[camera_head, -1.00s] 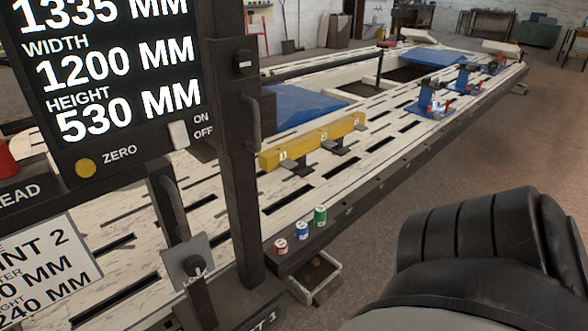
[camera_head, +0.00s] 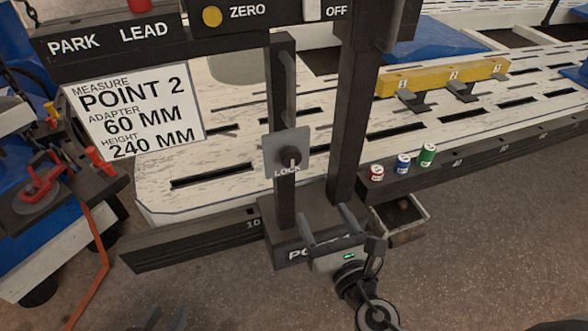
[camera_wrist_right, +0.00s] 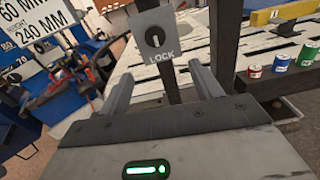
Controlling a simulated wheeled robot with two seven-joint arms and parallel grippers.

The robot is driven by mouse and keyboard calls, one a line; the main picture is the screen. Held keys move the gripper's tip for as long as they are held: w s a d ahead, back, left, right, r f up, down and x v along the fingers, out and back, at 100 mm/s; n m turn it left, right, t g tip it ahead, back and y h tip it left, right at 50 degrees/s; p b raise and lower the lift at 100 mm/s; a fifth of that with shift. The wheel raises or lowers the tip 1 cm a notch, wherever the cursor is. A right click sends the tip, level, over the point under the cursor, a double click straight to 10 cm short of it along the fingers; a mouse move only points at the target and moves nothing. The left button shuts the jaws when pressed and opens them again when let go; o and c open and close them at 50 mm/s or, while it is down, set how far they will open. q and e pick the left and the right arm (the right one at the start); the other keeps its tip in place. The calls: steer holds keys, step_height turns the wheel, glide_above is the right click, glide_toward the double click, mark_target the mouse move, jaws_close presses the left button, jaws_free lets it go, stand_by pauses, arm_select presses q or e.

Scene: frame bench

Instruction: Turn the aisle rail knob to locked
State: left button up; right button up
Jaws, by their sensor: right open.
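The aisle rail knob (camera_head: 290,157) is a dark round knob on a grey plate (camera_head: 271,158) marked LOCK, fixed to a dark upright post. It also shows in the right wrist view (camera_wrist_right: 155,37), with a white mark running about vertically, above the word LOCK. My right gripper (camera_head: 330,220) is open and empty, below and slightly right of the knob, apart from it. In the right wrist view its two fingers (camera_wrist_right: 162,85) point toward the plate, with the knob beyond them.
A sign reading POINT 2 (camera_head: 135,107) hangs left of the knob. A second dark post (camera_head: 354,110) stands just right of it. Red, blue and green cans (camera_head: 403,163) stand on the bench edge. Red-handled equipment (camera_head: 45,185) is at the left.

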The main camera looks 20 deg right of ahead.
steer(key=n, duration=0.3)
steer(key=p, duration=0.1)
glide_toward(292, 159)
steer(key=shift+t, duration=0.3)
steer(key=w, duration=0.9)
steer(key=shift+a+f, duration=0.1)
steer(key=shift+f, duration=0.2)
steer(key=c, duration=1)
